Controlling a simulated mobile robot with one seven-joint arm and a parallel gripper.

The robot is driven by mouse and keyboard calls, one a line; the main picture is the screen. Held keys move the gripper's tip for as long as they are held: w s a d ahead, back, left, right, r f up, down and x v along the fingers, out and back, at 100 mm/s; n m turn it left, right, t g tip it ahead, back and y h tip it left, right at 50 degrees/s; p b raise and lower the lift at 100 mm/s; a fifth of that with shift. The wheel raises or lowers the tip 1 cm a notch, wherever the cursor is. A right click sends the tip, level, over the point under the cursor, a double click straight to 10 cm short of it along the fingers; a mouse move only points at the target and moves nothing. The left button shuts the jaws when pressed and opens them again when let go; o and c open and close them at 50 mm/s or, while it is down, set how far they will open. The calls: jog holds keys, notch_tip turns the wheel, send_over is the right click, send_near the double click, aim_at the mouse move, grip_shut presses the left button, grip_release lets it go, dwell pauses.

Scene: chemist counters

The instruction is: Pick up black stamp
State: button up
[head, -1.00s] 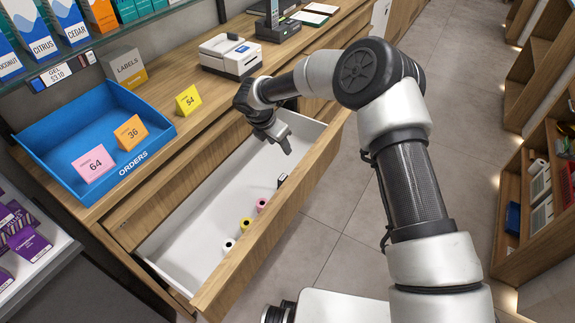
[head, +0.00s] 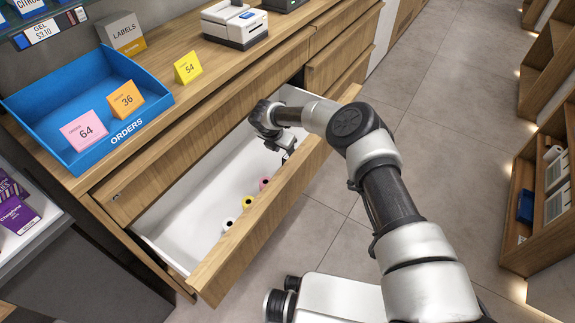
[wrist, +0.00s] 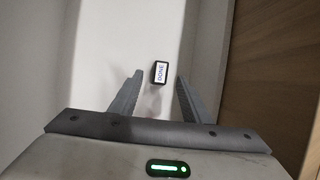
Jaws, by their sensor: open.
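The black stamp (wrist: 159,72) has a white label reading "DONE" and lies on the white floor of the open drawer in the wrist view. My gripper (wrist: 159,88) is open and empty, with one finger on each side of the near end of the stamp and a gap to both. In the head view my gripper (head: 287,146) is down inside the drawer (head: 195,205), near its far end. The stamp is mostly hidden there by the gripper. I cannot tell how high the fingertips are above the drawer floor.
The counter above holds a blue orders tray (head: 97,160), number cards and a printer (head: 234,24). The drawer's left part is clear.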

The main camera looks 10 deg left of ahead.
aim_at(287, 156)
jog(key=b+x, duration=0.2)
jog(key=x, duration=0.4)
jog(key=shift+d, duration=0.1)
jog(key=shift+c, duration=0.4)
grip_shut()
